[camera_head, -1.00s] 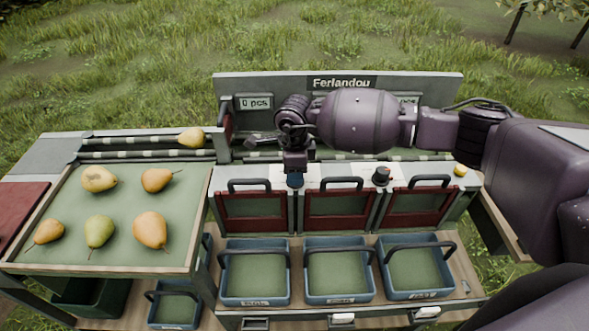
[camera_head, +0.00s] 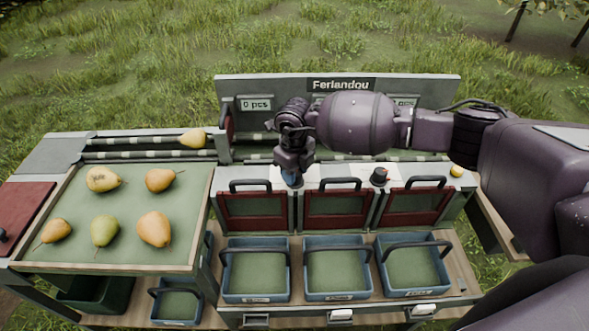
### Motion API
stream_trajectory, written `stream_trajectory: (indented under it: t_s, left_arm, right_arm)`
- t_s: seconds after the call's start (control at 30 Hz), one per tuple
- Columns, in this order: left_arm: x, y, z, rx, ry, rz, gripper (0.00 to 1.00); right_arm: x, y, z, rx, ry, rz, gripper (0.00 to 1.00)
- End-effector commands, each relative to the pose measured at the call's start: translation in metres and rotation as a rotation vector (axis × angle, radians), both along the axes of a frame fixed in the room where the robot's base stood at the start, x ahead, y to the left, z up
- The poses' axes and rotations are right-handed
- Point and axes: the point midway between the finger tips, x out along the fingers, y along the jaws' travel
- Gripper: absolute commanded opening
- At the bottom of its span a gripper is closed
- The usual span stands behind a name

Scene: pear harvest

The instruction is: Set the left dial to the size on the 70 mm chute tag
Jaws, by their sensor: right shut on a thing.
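The left dial (camera_head: 292,179) is a small blue-dark knob on the grey sorter top, mostly hidden under my right gripper (camera_head: 290,177). That gripper points down from above and is shut on the dial. The second dial (camera_head: 380,175) is dark with a bit of red and stands free to the right. Small white tags show on the crate fronts, at left (camera_head: 257,300), middle (camera_head: 340,296) and right (camera_head: 418,292); their print is too small to read, so I cannot tell which is the 70 mm one. My left gripper is out of view.
Three red-framed chute doors (camera_head: 253,209) with dark handles sit below the dials, above blue crates (camera_head: 230,292). A green tray (camera_head: 130,205) with several pears is at left. A pear (camera_head: 193,139) lies on the rollers. The Ferlandou panel (camera_head: 436,88) stands behind.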

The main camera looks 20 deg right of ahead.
Motion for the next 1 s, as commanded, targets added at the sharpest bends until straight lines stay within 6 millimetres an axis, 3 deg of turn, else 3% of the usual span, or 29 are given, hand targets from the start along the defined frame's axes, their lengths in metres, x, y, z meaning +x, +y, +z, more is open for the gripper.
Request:
stream_trajectory:
  t_s: [0.63,0.67,0.8,1.0]
  left_arm:
    - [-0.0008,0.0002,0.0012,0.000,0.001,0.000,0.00]
    - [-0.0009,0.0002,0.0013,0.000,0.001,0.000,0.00]
    - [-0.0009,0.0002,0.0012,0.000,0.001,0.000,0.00]
    - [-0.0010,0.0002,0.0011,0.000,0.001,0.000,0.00]
  right_arm:
    - [0.0006,-0.0004,0.0007,-0.001,-0.001,-0.048,0.15]
    - [0.0005,-0.0004,0.0006,-0.001,-0.001,-0.048,0.44]
    - [0.0004,-0.0003,0.0005,-0.001,-0.001,-0.048,0.65]
    - [0.0003,-0.0003,0.0003,0.000,0.000,-0.047,0.65]
